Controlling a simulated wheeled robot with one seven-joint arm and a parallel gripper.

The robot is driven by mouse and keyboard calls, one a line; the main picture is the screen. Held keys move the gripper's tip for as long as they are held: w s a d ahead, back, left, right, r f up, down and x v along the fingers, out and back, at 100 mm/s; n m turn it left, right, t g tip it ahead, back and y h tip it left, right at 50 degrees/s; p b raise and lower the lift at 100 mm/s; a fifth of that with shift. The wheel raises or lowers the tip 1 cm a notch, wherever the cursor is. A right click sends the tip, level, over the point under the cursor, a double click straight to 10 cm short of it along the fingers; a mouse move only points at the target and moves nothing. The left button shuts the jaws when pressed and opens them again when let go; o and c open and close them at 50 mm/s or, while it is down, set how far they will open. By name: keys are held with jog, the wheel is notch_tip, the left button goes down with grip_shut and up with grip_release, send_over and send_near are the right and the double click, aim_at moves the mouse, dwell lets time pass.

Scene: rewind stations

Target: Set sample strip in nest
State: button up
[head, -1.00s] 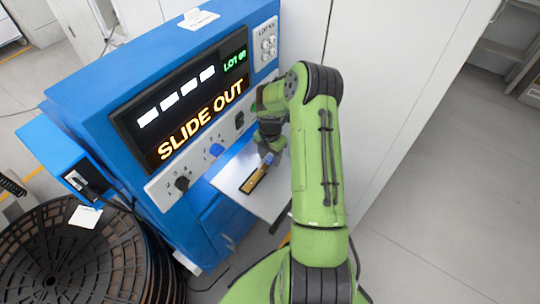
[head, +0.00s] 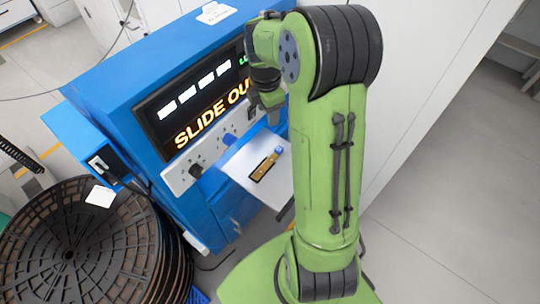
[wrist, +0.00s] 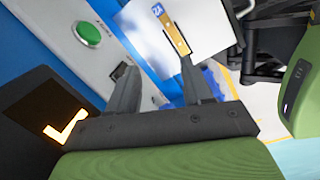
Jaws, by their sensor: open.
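The sample strip, gold-brown with a blue end (head: 267,164), lies on the white slide (head: 243,164) that sticks out of the blue machine. A dark edge, seemingly the nest, borders the strip; I cannot tell whether it is fully seated. In the wrist view the strip (wrist: 173,33) shows its blue end marked "2A", and one finger overlaps its near end in the picture. My gripper (head: 267,114) is open and empty, above the slide and apart from the strip in the head view. Its two fingers (wrist: 158,72) show in the wrist view with nothing between them.
The blue machine's screen (head: 200,105) reads "SLIDE OUT", partly hidden by my arm. Knobs and buttons line the panel (head: 182,178) below it. A green button (wrist: 88,34) shows in the wrist view. Black reels (head: 80,245) stand at the lower left. Floor at right is clear.

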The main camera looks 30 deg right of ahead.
jog(key=s+a+r+m+t, duration=0.3)
jog(key=s+a+r+m, duration=0.6)
jog(key=s+a+r, duration=0.15)
jog(key=s+a+r+m+t+y, duration=0.1)
jog(key=s+a+m, duration=0.2)
jog(key=s+m, duration=0.4)
jog(key=s, duration=0.3)
jog(key=shift+s+a+m+t, duration=0.3)
jog(key=shift+s+m, duration=0.1)
